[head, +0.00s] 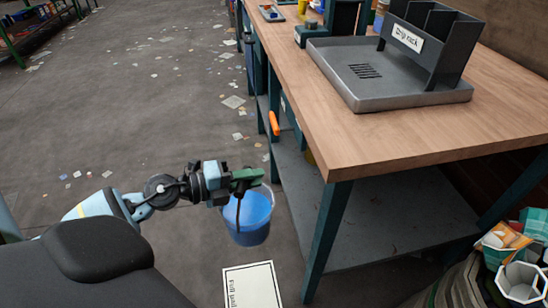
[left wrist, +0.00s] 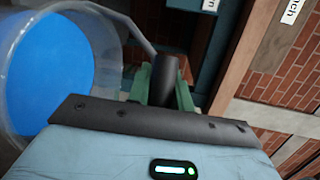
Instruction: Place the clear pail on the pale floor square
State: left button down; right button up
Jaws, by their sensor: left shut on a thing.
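The clear pail (head: 248,222) hangs from my left gripper (head: 245,180) in the head view, with blue contents showing through its wall. My left gripper is shut on the pail's handle. In the left wrist view the pail's clear wall and rim (left wrist: 112,50) show at the left, and the green fingers of the gripper (left wrist: 162,85) close around a dark grip. The pale floor square (head: 250,284) lies on the floor below and just in front of the pail, with a dark border and printed words. My right gripper is not in view.
A wooden workbench (head: 350,140) with teal legs and a lower grey shelf (head: 390,225) stands right of the pail. A grey drip rack (head: 385,75) sits on it. Paper scraps litter the open floor at left. A bin of scrap (head: 515,255) stands at lower right.

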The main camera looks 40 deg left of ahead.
pick_arm(q)
jog(key=s+d+r+m+g+h, duration=0.4)
jog(key=s+d+r, duration=0.6)
jog(key=r, duration=0.3)
jog(key=shift+s+d+r+h, duration=0.2)
jog(key=shift+d+h, duration=0.1)
jog(key=shift+d, duration=0.15)
jog(key=shift+s, duration=0.1)
